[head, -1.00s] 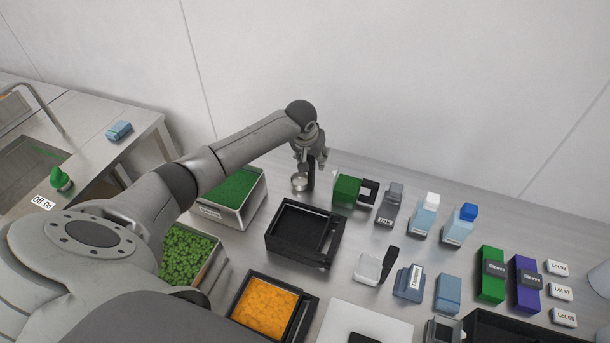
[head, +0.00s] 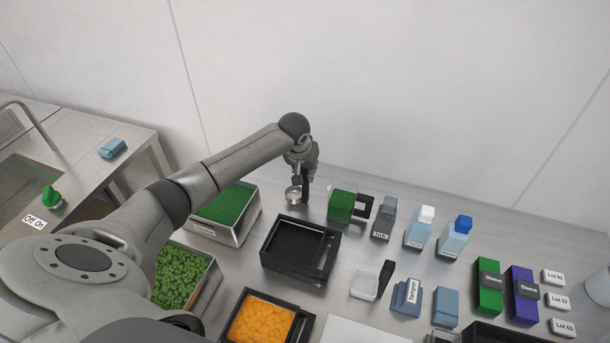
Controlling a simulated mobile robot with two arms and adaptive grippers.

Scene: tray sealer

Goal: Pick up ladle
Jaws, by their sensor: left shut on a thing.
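The ladle (head: 293,196) has a small round metal bowl and stands at the back of the steel table, just behind the empty black tray. My left gripper (head: 302,178) points down from above and is shut on the ladle's upright handle, which the fingers partly hide. I cannot tell whether the bowl touches the table. My right gripper does not show.
The black tray (head: 268,262) lies in front of the ladle. Steel bins of green food (head: 237,238) stand to the left. A green block (head: 341,206) and several bottles stand close on the right. A tray of orange food (head: 230,318) is nearer me.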

